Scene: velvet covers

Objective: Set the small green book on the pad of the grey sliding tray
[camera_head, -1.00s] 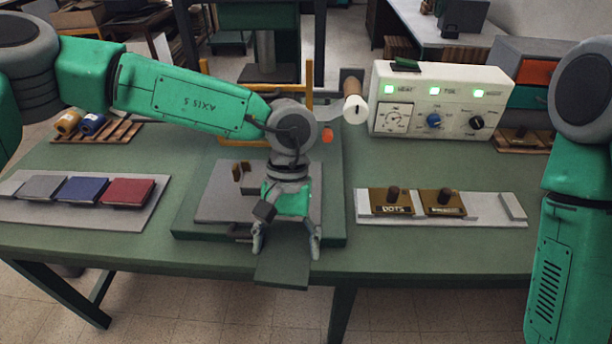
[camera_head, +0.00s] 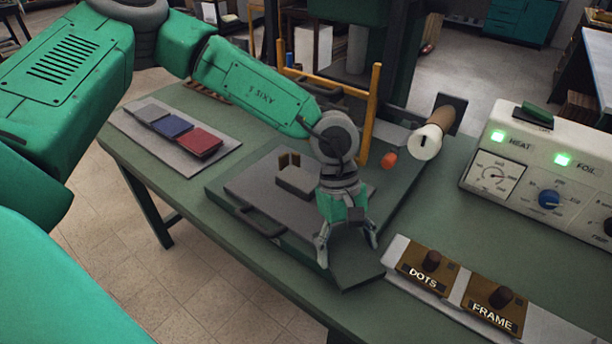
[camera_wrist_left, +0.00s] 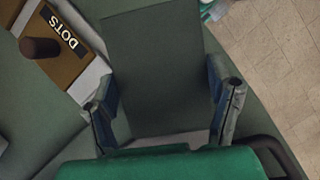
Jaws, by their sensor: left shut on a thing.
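The small green book (camera_head: 358,262) is dark green and held flat in my left gripper (camera_head: 347,248), whose fingers grip its two sides. In the left wrist view the book (camera_wrist_left: 155,65) lies between the two fingers (camera_wrist_left: 165,112). It is at the front right of the grey sliding tray (camera_head: 247,187), beside the tray and not over its middle. The tray has a front handle (camera_head: 262,222) and a raised corner stop (camera_head: 294,172); I cannot make out the pad's outline clearly. My right gripper is out of view.
Grey, blue and red books (camera_head: 200,142) lie on a board at the left. Brass blocks marked DOTS (camera_head: 425,270) and FRAME (camera_head: 493,309) sit on a pale rack just right of the book. A yellow frame (camera_head: 369,115), foil roll (camera_head: 430,135) and control box (camera_head: 545,175) stand behind.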

